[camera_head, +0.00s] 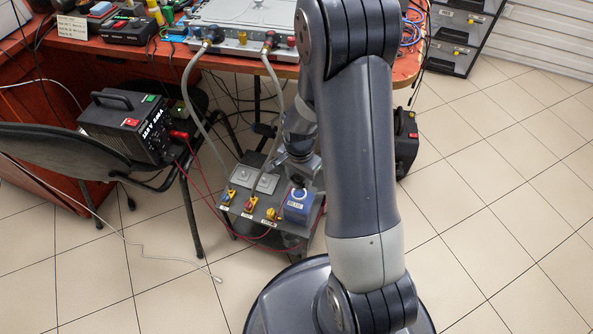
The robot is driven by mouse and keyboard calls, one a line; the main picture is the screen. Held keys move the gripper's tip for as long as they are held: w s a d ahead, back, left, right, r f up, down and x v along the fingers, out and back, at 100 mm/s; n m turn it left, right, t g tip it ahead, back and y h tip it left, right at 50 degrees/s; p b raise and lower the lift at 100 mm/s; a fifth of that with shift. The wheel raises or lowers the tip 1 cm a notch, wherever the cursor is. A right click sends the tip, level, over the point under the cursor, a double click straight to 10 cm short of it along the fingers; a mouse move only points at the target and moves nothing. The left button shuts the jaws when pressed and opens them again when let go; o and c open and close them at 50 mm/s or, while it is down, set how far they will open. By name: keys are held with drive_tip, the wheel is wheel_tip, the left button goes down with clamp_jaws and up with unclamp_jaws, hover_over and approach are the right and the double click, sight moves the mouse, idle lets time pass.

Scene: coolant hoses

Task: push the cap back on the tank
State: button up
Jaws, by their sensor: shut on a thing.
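The tank (296,213) is a small blue box with a pale label, at the right front of a low grey cart. A round blue and white part, seemingly the cap (298,195), shows at its top just below my gripper (298,182). My gripper points down over the tank and is shut on the cap. The fingers are small and partly hidden by my own wrist. I cannot tell whether the cap touches the tank or sits just above it.
The cart (236,225) also carries grey plates and yellow and red valves (250,203). Two pale hoses (193,85) run from the red bench (130,48) to it. A black power supply (125,125) with red leads stands left.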

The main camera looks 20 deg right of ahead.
drive_tip(key=b, duration=0.4)
hover_over(299, 195)
drive_tip(key=shift+f, duration=2.3)
drive_tip(key=shift+f+b, duration=0.35)
drive_tip(key=shift+f, duration=0.4)
idle(0.8)
drive_tip(key=o, duration=1.3)
drive_tip(key=shift+r+p, duration=2.8)
drive_tip(key=shift+r, duration=0.75)
drive_tip(key=shift+f, duration=0.1)
